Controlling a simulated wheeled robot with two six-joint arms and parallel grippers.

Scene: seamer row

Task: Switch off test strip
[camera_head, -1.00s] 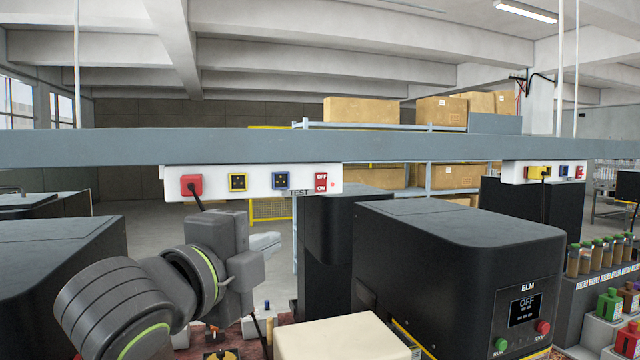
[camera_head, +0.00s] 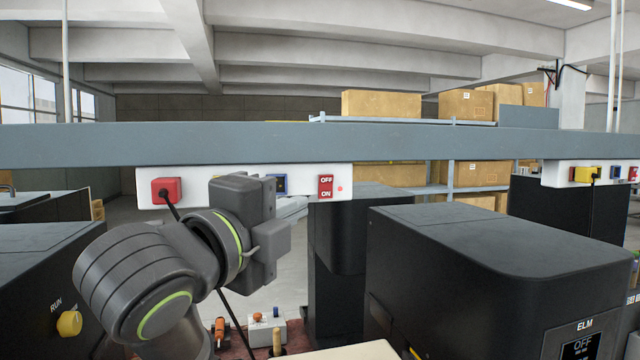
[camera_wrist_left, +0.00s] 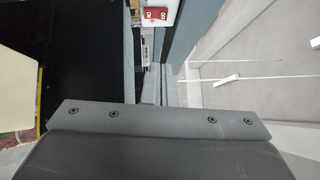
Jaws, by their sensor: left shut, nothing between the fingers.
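The white test strip (camera_head: 210,178) hangs under the grey beam. It carries a red plug (camera_head: 166,190) with a black cord, a blue socket (camera_head: 281,184) and a red OFF/ON switch (camera_head: 326,186). A small red light (camera_head: 340,189) glows beside the switch. My left gripper (camera_head: 296,207) is shut and empty, just below and left of the switch, covering part of the strip. In the left wrist view its fingers (camera_wrist_left: 160,85) are together, with the red switch (camera_wrist_left: 155,14) beyond them at the top. My right gripper is not in view.
The grey beam (camera_head: 400,144) crosses the whole view above the strip. A black ELM machine (camera_head: 480,250) stands at the right, and a second strip (camera_head: 562,174) hangs farther right. A black machine with a yellow RUN knob (camera_head: 69,323) stands at the left.

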